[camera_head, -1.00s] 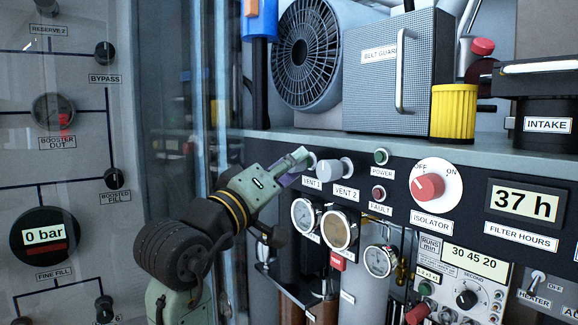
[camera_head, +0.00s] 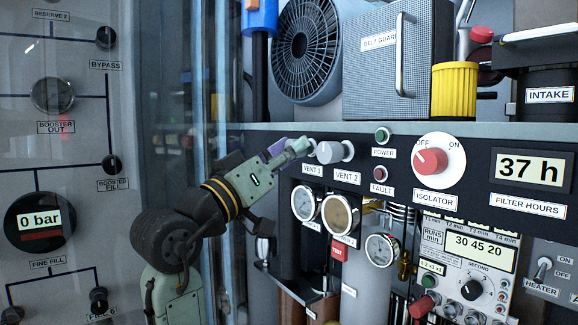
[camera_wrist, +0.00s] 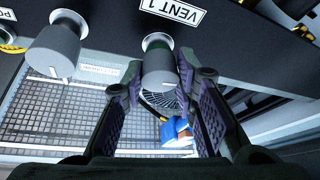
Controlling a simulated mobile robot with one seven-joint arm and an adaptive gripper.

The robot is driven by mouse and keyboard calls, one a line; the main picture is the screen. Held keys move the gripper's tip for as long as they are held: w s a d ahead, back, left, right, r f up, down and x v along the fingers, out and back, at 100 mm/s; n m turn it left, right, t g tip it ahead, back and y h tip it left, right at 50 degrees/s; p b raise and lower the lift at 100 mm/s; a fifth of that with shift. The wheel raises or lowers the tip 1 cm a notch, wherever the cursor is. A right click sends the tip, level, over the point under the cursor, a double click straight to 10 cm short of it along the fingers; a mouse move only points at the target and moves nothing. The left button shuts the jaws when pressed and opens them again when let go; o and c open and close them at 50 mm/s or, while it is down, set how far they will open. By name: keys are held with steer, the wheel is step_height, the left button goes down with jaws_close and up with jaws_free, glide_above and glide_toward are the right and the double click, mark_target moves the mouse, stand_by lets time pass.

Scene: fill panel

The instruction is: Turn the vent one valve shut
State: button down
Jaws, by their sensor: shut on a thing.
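In the head view my gripper (camera_head: 291,149) reaches the panel from the left at the VENT 1 label (camera_head: 312,170) and hides most of that knob. The similar grey vent two knob (camera_head: 334,152) is just to the right; it also shows at the left in the wrist view (camera_wrist: 54,50). How far the vent one knob is turned cannot be told.
Two gauges (camera_head: 341,214) hang below the vent knobs. The power button (camera_head: 382,135), fault button (camera_head: 379,173) and red isolator knob (camera_head: 431,161) are further right. A ledge (camera_head: 400,128) with a fan (camera_head: 307,48) and belt guard (camera_head: 385,65) is above. A glossy panel (camera_head: 75,150) stands left.

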steer(key=shift+m, duration=0.3)
steer(key=c, duration=1.3)
jaws_free()
steer(key=v, duration=1.2)
steer(key=shift+w+f, duration=0.1)
